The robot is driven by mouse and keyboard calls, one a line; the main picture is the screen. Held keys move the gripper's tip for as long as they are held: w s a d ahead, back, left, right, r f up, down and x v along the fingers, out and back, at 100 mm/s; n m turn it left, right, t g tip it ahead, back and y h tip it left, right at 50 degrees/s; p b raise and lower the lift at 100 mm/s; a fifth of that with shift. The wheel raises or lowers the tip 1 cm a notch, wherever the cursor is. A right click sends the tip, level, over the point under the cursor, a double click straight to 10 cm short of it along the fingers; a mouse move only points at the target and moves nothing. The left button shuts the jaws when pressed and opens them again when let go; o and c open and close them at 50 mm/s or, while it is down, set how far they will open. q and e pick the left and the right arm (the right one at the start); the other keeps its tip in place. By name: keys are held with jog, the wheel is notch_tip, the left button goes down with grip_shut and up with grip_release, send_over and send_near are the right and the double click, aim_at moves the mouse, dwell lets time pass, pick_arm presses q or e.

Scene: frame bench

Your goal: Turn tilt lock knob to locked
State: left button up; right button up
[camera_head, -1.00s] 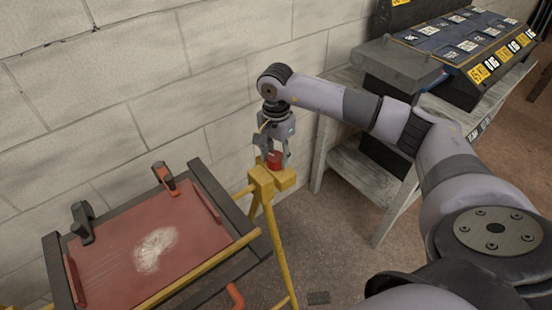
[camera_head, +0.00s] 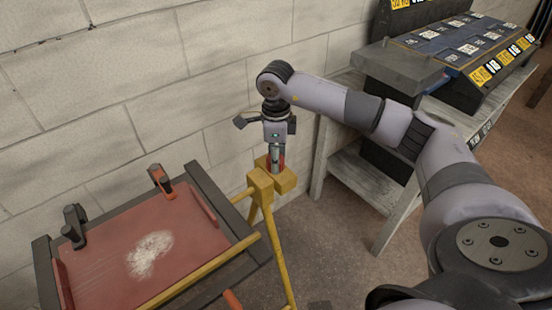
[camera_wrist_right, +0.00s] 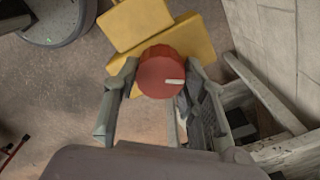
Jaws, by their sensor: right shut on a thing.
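The red tilt lock knob (camera_wrist_right: 163,73) with a white pointer mark sits on the yellow frame's corner block (camera_wrist_right: 142,27). In the right wrist view its mark points to the right. My right gripper (camera_wrist_right: 164,88) has one finger on each side of the knob and is shut on it. In the head view my right gripper (camera_head: 276,158) points down over the yellow corner block (camera_head: 262,184), and the knob (camera_head: 282,160) is mostly hidden behind it. My left gripper is in no view.
A tilted red board (camera_head: 110,252) in a dark frame, with a black clamp (camera_head: 74,226) and an orange-black clamp (camera_head: 161,181), lies left of the knob. A block wall (camera_head: 120,90) stands close behind. A grey wooden bench (camera_head: 372,185) stands to the right.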

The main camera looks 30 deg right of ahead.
jog(key=m, duration=0.5)
jog(key=shift+m, duration=0.3)
jog(key=m, duration=0.4)
jog(key=shift+r+m+b, duration=0.1)
jog(key=shift+m+b, duration=0.2)
jog(key=shift+m, duration=0.1)
jog(key=o, duration=1.2)
jog(key=shift+c, duration=0.2)
jog(key=shift+r, duration=0.1)
notch_tip(320, 180, up, 12)
jog(key=shift+s+f, duration=0.1)
jog(key=shift+f, duration=0.15)
